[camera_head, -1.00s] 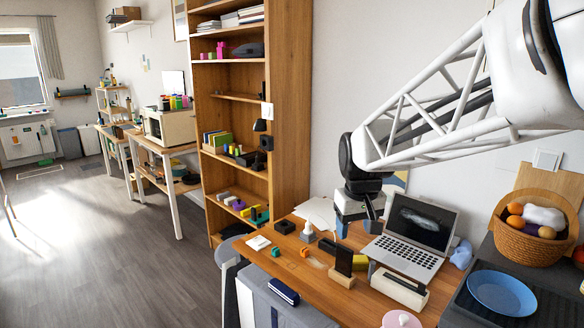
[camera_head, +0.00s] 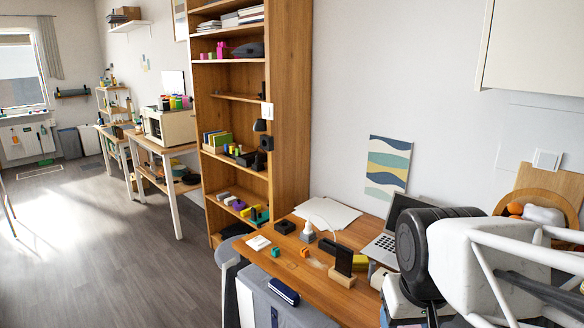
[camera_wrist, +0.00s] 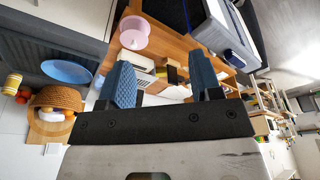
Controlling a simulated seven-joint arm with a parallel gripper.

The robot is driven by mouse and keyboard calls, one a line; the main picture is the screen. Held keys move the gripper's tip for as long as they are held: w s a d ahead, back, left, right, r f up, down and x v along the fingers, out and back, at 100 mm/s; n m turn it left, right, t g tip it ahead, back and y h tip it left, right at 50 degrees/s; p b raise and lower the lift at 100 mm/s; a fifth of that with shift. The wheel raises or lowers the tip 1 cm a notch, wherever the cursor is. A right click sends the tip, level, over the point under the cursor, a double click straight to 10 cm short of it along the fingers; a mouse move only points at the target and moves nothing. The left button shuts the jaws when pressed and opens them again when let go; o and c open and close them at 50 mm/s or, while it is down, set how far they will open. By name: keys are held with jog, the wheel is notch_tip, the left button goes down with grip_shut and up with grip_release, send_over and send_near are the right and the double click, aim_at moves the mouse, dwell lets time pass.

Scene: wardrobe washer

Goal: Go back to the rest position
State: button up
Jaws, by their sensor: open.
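My gripper shows in the wrist view (camera_wrist: 160,85), with its two blue ridged fingers spread wide apart and nothing between them. In the head view my arm's black joint and white frame fill the lower right, and the fingertips are hidden or out of frame. The wooden desk (camera_head: 318,281) lies to the left of my arm. A laptop (camera_head: 383,245) on the desk is partly hidden behind my arm's black joint.
A tall wooden shelf (camera_head: 291,110) stands behind the desk's left end. The wrist view shows a blue plate (camera_wrist: 66,71), a wicker basket (camera_wrist: 58,97) and a pink round object (camera_wrist: 135,32). A white cabinet (camera_head: 535,45) hangs at upper right. The floor at left is clear.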

jog(key=s, duration=0.1)
jog(key=s+f, duration=0.1)
jog(key=s, duration=0.1)
jog(key=shift+s+d+f, duration=0.15)
jog(key=shift+f, duration=0.05)
dwell(0.7)
